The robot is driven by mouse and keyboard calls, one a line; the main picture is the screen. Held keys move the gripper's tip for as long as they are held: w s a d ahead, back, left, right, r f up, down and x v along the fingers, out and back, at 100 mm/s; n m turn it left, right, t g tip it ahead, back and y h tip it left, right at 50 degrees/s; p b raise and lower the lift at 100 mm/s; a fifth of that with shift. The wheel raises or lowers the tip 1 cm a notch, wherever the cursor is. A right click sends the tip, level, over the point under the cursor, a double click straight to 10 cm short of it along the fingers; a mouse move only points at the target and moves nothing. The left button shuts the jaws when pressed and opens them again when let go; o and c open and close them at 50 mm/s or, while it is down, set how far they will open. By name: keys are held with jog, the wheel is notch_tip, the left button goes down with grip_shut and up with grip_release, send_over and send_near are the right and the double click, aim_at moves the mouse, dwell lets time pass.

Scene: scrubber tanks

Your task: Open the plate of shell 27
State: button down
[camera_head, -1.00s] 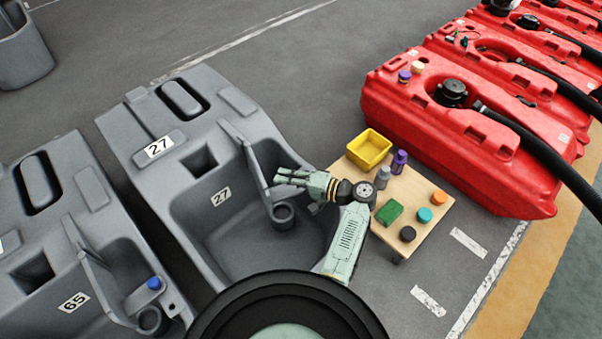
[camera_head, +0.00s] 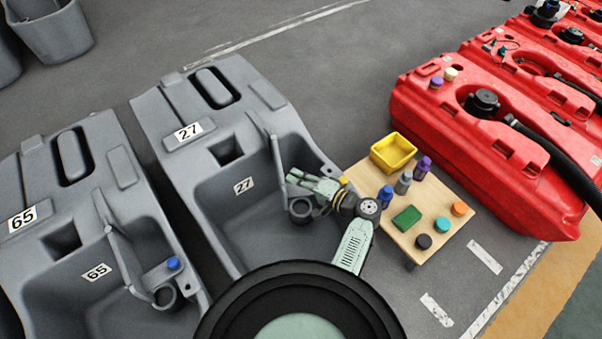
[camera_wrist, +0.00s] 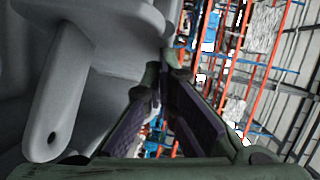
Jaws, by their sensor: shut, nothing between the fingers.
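Shell 27 (camera_head: 262,95) is a large grey moulded shell with "27" labels, left of centre in the head view. Its thin upright grey plate (camera_head: 277,158) stands along the basin; I see no clear gap showing it swung open. In the wrist view a grey bar with a small hole (camera_wrist: 62,95), likely this plate, is close on the left. My gripper (camera_head: 291,177) is shut and empty, over the basin just right of the plate. Its dark fingers (camera_wrist: 158,75) point past the grey surface. Whether they touch the plate cannot be told.
Shell 65 (camera_head: 72,120) stands close on the left. A small wooden table (camera_head: 440,195) with a yellow bin (camera_head: 393,153), bottles and coloured caps is right of my arm. Red tanks (camera_head: 475,150) with black hoses stand farther right. Grey floor lies behind.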

jog(key=a+m+t+h, duration=0.4)
jog(key=a, duration=1.1)
jog(key=shift+w+a+h+b, duration=0.15)
jog(key=shift+a+h+b, duration=0.15)
jog(key=shift+a+b, duration=0.1)
jog(key=shift+m, duration=0.3)
